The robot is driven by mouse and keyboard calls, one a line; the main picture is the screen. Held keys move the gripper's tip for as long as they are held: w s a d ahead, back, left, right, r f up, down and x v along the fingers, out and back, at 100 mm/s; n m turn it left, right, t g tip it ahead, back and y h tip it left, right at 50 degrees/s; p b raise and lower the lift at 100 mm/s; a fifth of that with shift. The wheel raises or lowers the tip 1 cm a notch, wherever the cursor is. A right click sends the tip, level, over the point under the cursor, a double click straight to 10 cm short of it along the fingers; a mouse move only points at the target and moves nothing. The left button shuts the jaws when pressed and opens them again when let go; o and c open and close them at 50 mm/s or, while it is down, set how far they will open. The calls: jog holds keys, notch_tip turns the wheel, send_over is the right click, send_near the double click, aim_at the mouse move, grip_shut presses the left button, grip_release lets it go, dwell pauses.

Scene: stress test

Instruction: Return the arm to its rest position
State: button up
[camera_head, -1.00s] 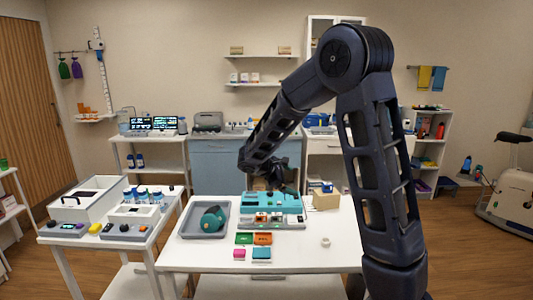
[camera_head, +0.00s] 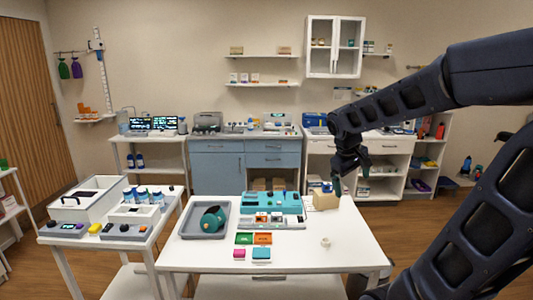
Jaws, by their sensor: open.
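My gripper (camera_head: 350,177) is at the end of my dark blue arm, which reaches in from the right side. It hangs in front of the back counter, above the right rear part of the white table (camera_head: 300,262). It is open, and I see nothing held in it. The cardboard-coloured box (camera_head: 325,201) on the table is just left of it in the picture. I cannot tell exactly how far the fingertips are above the tabletop.
A white side table (camera_head: 90,246) stands left. The table's front right is clear.

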jog(key=s+d+r+m+t+y, duration=0.1)
jog(key=s+m, duration=0.4)
jog(key=s, duration=0.5)
jog(key=shift+s+d+r+m+t+y, duration=0.25)
jog(key=shift+t+y, duration=0.45)
jog(key=shift+y, duration=0.4)
jog(key=shift+w+a+r, duration=0.1)
jog(key=shift+a, duration=0.05)
